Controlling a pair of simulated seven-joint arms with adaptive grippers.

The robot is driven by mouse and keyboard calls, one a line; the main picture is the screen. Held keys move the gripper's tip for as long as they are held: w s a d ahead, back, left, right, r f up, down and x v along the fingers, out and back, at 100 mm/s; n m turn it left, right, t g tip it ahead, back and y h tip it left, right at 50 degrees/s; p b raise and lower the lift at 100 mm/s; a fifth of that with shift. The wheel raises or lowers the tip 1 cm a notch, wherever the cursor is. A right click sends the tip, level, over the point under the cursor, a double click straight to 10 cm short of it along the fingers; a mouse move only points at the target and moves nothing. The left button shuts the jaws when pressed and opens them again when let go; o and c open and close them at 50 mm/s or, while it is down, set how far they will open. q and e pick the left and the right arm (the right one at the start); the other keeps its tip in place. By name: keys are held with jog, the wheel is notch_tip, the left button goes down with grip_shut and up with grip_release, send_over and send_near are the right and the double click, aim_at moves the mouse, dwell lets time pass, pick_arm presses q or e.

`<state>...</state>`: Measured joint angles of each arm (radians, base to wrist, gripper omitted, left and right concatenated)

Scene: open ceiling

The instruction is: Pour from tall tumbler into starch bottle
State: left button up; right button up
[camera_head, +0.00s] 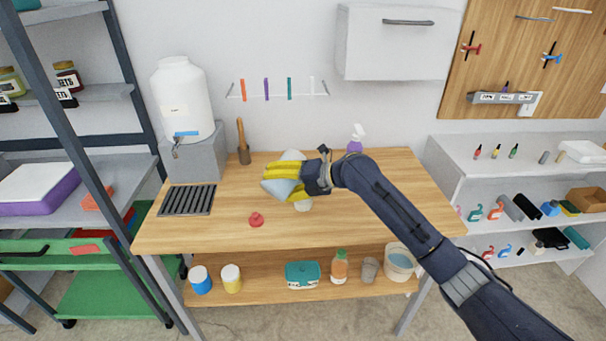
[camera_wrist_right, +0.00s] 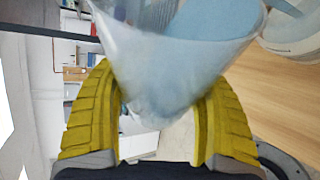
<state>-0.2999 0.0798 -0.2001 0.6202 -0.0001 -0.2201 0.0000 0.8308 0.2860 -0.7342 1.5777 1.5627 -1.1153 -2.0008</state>
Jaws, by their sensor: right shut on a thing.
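My right gripper (camera_head: 283,181), with yellow fingers, is shut on the tall tumbler (camera_head: 284,190) above the middle of the wooden table. The tumbler is translucent, pale blue and tilted in the head view. In the right wrist view the tumbler (camera_wrist_right: 175,65) fills the space between the two yellow fingers (camera_wrist_right: 160,120). A whitish container (camera_head: 303,205) shows partly below the tumbler; the gripper and tumbler hide the rest. I cannot tell whether it is the starch bottle. A round white rim (camera_wrist_right: 293,35) shows beside the tumbler in the wrist view. My left gripper is not in view.
A red cap-like piece (camera_head: 257,219) lies on the tabletop (camera_head: 365,228). A white and purple spray bottle (camera_head: 356,138), a wooden pestle-like tool (camera_head: 242,142) and a large white dispenser (camera_head: 183,98) stand at the back. A dark drain grate (camera_head: 187,200) is at left. The front right tabletop is clear.

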jog(key=shift+f, duration=0.2)
jog(key=shift+f+n+t+h, duration=0.2)
jog(key=shift+n+t+h, duration=0.4)
jog(key=shift+n, duration=0.4)
jog(key=shift+w+d+f+n+t+h, duration=0.15)
jog(key=shift+f+n+t+h, duration=0.25)
jog(key=shift+f, duration=0.4)
jog(key=shift+w+d+f+n+t+h, duration=0.1)
jog(key=shift+f+n+t+h, duration=0.2)
jog(key=shift+f+n, duration=0.35)
jog(key=shift+s+a+f+n+t+h+b, duration=0.2)
jog(key=shift+f+n+t, duration=0.3)
jog(key=shift+f, duration=0.35)
jog(key=shift+s+a+f+n+t+h+b, duration=0.15)
jog(key=shift+f+n+t, duration=0.25)
jog(key=shift+f, duration=0.5)
jog(key=shift+s+a+f+n+t+h+b, duration=0.2)
jog(key=shift+f+n+t, duration=0.3)
jog(key=shift+f, duration=0.35)
jog(key=shift+f+n+t+h, duration=0.35)
jog(key=shift+f+n+t, duration=0.1)
jog(key=shift+n, duration=0.2)
